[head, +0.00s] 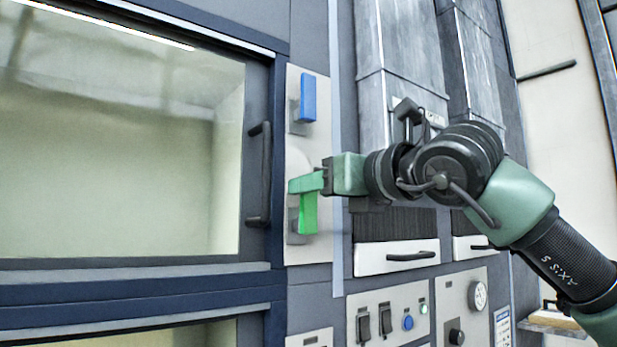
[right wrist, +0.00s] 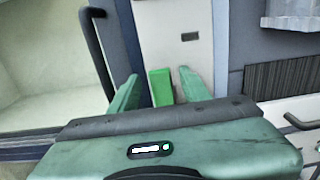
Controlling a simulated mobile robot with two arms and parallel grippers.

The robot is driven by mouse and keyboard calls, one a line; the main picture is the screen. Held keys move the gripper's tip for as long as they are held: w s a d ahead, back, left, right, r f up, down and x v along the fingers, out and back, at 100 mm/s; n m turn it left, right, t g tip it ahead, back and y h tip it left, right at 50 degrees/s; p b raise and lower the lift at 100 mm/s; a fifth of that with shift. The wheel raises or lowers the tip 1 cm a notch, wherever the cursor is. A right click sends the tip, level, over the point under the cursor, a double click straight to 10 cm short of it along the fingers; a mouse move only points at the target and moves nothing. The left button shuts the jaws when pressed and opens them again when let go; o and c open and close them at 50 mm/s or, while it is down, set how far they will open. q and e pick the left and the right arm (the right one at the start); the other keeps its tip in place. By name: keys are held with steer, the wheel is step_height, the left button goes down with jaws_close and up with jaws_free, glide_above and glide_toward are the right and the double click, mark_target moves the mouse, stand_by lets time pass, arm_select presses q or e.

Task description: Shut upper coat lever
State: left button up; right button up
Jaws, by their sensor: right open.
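A blue lever (head: 308,98) stands upright high on a pale panel beside the oven door. A bright green lever (head: 308,216) is lower on the same panel, with its top hidden behind my gripper. No label telling which is the upper coat lever is readable. My right gripper (head: 306,184) reaches in from the right to the top of the green lever. Contact cannot be told. The blue lever is clear of the gripper.
The windowed oven door's dark vertical handle (head: 260,175) is just left of the lever panel (head: 300,258). Metal ducts (head: 400,60) rise behind my arm. A drawer (head: 395,257) and a control panel with switches (head: 390,312) lie below right.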

steer(key=shift+p+x, duration=0.3)
steer(key=shift+x, duration=0.9)
steer(key=shift+w+a+f, duration=0.1)
steer(key=shift+w, duration=0.1)
steer(key=shift+s, duration=0.1)
jaws_close()
arm_select(q)
steer(key=shift+w+a+r, duration=0.35)
steer(key=shift+w+r, duration=0.25)
steer(key=shift+w, duration=0.25)
steer(key=shift+s, duration=0.2)
